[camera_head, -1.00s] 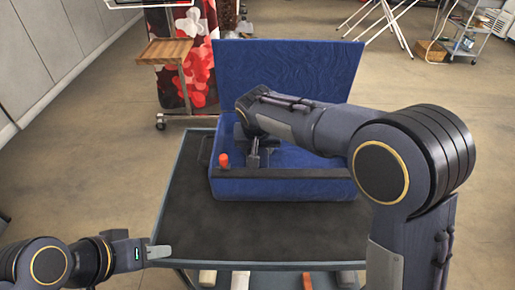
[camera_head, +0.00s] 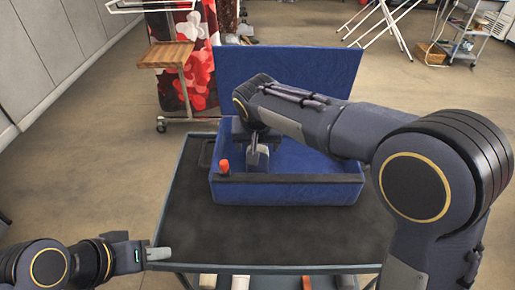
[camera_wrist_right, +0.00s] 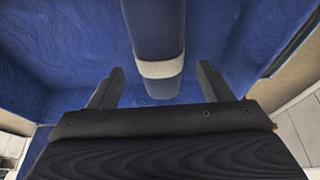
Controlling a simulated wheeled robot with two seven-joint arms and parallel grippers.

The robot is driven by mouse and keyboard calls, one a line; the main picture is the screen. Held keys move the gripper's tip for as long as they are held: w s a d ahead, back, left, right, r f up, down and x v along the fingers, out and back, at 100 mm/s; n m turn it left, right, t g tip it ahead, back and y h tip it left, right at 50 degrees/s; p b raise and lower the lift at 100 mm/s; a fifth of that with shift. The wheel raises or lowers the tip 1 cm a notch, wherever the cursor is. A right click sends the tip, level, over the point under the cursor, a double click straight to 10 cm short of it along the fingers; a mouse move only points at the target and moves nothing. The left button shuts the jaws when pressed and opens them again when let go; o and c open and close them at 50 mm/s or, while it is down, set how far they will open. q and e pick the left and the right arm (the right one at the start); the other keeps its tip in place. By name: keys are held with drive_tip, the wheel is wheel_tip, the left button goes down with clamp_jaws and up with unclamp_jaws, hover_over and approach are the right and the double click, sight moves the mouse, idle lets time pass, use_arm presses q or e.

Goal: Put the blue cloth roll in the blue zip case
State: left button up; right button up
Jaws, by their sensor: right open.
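The blue zip case (camera_head: 320,190) lies open on the cart, its lid (camera_head: 290,75) standing up at the back. The blue cloth roll (camera_head: 258,159), with a pale band, is inside the case, toward its left and near the front wall. In the right wrist view the roll (camera_wrist_right: 153,25) passes between the fingers, with blue lining around it. My right gripper (camera_head: 257,143) is over the case, fingers apart on either side of the roll, with gaps showing. My left gripper (camera_head: 157,254) is outside the case, at the cart's front left corner; its opening is unclear.
An orange piece (camera_head: 224,166) stands at the case's front left. The dark cart top (camera_head: 270,233) is clear in front of the case. A small wooden-topped stand (camera_head: 166,54) and a red floral cloth (camera_head: 203,80) are behind.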

drive_tip(key=p+v, duration=0.1)
drive_tip(key=v, duration=0.5)
drive_tip(key=shift+s+r, duration=0.1)
drive_tip(key=shift+r, duration=0.2)
drive_tip(key=shift+d, duration=0.1)
drive_tip(key=s+d+y, duration=0.1)
drive_tip(key=s+d, duration=0.2)
drive_tip(key=d, duration=0.2)
drive_tip(key=s+d+y, duration=0.1)
drive_tip(key=s+d, duration=0.2)
drive_tip(key=d, duration=0.3)
drive_tip(key=s+d+m+g+y, duration=0.1)
drive_tip(key=s+d, duration=0.3)
drive_tip(key=d, duration=0.1)
drive_tip(key=shift+d+f, duration=0.2)
drive_tip(key=shift+d, duration=0.1)
drive_tip(key=s+d+f+t, duration=0.1)
drive_tip(key=s+d+f, duration=0.1)
drive_tip(key=s, duration=0.6)
drive_tip(key=s+d+f+t, duration=0.1)
drive_tip(key=s+f, duration=0.3)
drive_tip(key=s, duration=0.4)
drive_tip(key=shift+d+m+y, duration=0.3)
drive_tip(key=shift+d+y, duration=0.1)
drive_tip(key=shift+d, duration=0.4)
